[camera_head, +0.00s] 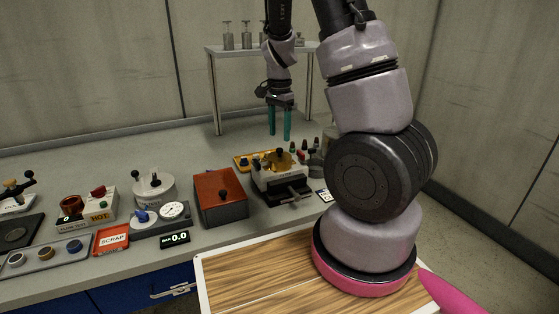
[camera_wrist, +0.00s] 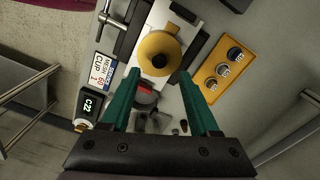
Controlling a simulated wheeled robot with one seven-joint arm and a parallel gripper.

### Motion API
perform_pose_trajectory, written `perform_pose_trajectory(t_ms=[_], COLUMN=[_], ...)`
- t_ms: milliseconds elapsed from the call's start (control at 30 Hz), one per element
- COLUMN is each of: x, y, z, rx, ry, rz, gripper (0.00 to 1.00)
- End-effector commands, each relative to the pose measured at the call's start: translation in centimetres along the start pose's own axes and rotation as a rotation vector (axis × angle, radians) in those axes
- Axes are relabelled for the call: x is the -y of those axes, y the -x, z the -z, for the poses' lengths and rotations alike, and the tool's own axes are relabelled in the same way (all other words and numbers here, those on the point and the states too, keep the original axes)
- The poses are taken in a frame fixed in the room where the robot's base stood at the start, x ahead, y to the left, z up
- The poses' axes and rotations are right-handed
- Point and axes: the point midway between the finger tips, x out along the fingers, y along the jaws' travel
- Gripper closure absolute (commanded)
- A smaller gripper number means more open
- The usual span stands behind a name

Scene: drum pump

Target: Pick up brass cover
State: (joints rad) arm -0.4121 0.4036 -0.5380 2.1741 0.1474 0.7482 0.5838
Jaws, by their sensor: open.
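The brass cover is a round gold dish with a black knob in its middle, seen from above in the wrist view (camera_wrist: 159,44). It sits on a pale fixture with a bar clamp (camera_wrist: 116,20) beside it. In the head view the brass cover (camera_head: 280,155) shows small on top of the fixture (camera_head: 281,179). My gripper (camera_head: 280,136) is open and empty, with teal fingers pointing down above the fixture. In the wrist view my gripper (camera_wrist: 159,74) has its fingertips either side of the cover's near edge; contact cannot be told.
A yellow block with several round caps (camera_wrist: 222,70) lies right of the cover in the wrist view. A small C22 display (camera_wrist: 90,103) is at left. In the head view a red-brown box (camera_head: 221,202) stands left of the fixture, and a raised shelf (camera_head: 232,50) stands behind.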

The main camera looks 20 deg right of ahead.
Motion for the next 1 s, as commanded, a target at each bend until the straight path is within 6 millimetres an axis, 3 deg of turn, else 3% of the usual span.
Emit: perform_pose_trajectory(t_ms=[400,667,800,833,1000], x=[-0.1,-0.1,-0.1,-0.1,-0.1], y=[-5.0,-5.3,-5.3,-5.3,-5.2], z=[-0.1,-0.1,-0.1,-0.1,-0.1], rx=[0.000,0.001,0.001,0.001,0.000], ry=[0.001,0.000,0.000,0.000,0.000], rz=[-0.002,0.000,0.000,0.000,0.000], gripper=[0.38,0.38,0.92,1.00,1.00])
